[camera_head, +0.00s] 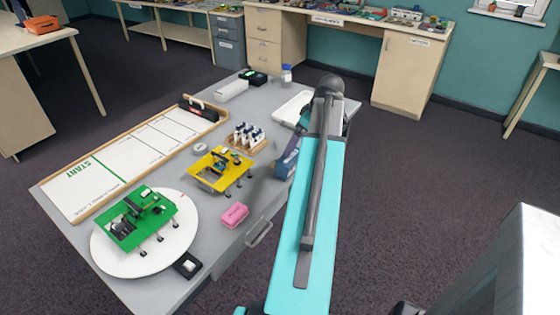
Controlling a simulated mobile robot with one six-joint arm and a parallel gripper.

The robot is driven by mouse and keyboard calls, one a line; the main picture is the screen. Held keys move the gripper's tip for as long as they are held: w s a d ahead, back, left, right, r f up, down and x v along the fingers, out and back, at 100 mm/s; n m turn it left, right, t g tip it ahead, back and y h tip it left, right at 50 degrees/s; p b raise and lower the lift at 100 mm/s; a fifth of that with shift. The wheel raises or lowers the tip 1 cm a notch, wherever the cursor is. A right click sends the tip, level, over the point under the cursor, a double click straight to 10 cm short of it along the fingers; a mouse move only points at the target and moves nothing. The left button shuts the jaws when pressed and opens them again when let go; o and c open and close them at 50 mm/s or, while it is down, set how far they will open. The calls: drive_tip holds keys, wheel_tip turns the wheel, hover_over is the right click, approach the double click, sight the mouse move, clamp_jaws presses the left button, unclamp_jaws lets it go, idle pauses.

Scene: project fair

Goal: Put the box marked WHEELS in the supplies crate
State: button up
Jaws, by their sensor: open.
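No box with a readable WHEELS marking shows, and I cannot tell which container is the supplies crate. A blue-grey object (287,160) with a pale band stands at the grey table's right side, partly covered by my arm; I cannot tell what it is. A small pink box-like object (235,215) lies near the front edge. A long white box (232,91) and a black container (252,77) are at the far end. My turquoise arm reaches over the table's right side. My gripper is not visible; the arm hides that area.
The grey table (213,237) carries a green model (165,222) on a white turntable (112,262), a yellow model (215,170), a START board (100,180), a rack of small bottles (246,138) and a white tray (292,107). Workbenches line the back wall. Floor on the right is clear.

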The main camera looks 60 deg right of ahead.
sight(286, 160)
drive_tip(key=shift+w, duration=0.2)
drive_tip(key=shift+w+f, duration=0.1)
drive_tip(key=shift+p+x, duration=0.6)
drive_tip(key=shift+x, duration=3.6)
drive_tip(key=shift+f, duration=0.1)
drive_tip(key=shift+p+x, duration=0.85)
drive_tip(key=shift+x, duration=1.6)
drive_tip(key=shift+c, duration=0.4)
drive_tip(key=c, duration=0.9)
drive_tip(key=shift+o, duration=0.2)
